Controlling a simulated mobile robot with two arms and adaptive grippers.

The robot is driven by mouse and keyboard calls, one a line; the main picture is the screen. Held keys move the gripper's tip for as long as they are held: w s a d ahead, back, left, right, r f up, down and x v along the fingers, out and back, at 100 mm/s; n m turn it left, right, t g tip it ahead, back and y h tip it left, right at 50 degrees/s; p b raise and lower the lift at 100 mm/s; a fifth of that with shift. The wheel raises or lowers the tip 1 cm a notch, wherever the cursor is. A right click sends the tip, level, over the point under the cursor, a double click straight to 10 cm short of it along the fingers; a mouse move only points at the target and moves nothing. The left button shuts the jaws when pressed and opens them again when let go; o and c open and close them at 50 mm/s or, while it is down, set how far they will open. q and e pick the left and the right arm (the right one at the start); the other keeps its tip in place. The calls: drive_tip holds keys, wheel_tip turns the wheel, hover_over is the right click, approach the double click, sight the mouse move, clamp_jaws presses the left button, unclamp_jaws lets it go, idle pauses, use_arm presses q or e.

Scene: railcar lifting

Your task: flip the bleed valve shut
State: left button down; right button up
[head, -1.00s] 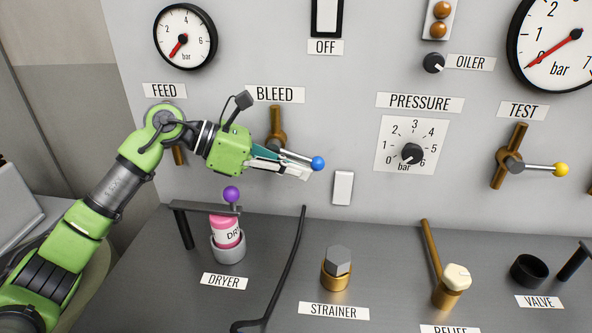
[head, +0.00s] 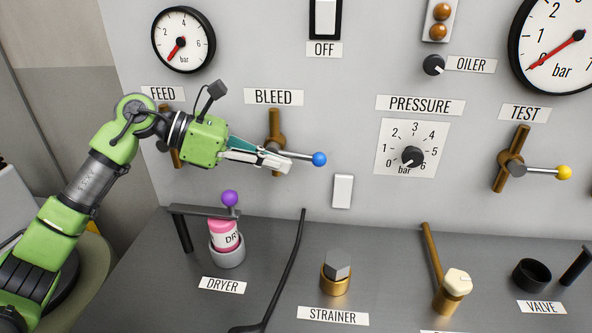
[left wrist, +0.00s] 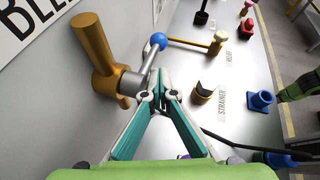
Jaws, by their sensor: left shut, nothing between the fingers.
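The bleed valve (head: 275,135) is a vertical brass pipe on the grey panel under the BLEED label (head: 274,97). Its grey lever ends in a blue ball (head: 319,159) and points right, out across the pipe. The valve also shows in the left wrist view (left wrist: 95,45), with its lever and blue ball (left wrist: 157,41) just beyond my fingertips. My left gripper (head: 286,164) is shut and empty, its tips close beside the lever; I cannot tell whether they touch it. It also shows in the left wrist view (left wrist: 158,88). My right gripper is not in view.
The FEED valve (head: 172,155) is partly behind my left arm. Below stand the pink dryer canister (head: 224,235) with a purple ball (head: 229,198) above, and the strainer (head: 336,272). A white switch (head: 342,191) sits right of the bleed lever. The TEST valve (head: 511,160) is far right.

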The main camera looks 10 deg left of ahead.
use_arm(q)
drive_tip(key=v, duration=0.7)
drive_tip(key=shift+s+a, duration=0.3)
drive_tip(key=shift+a, duration=0.05)
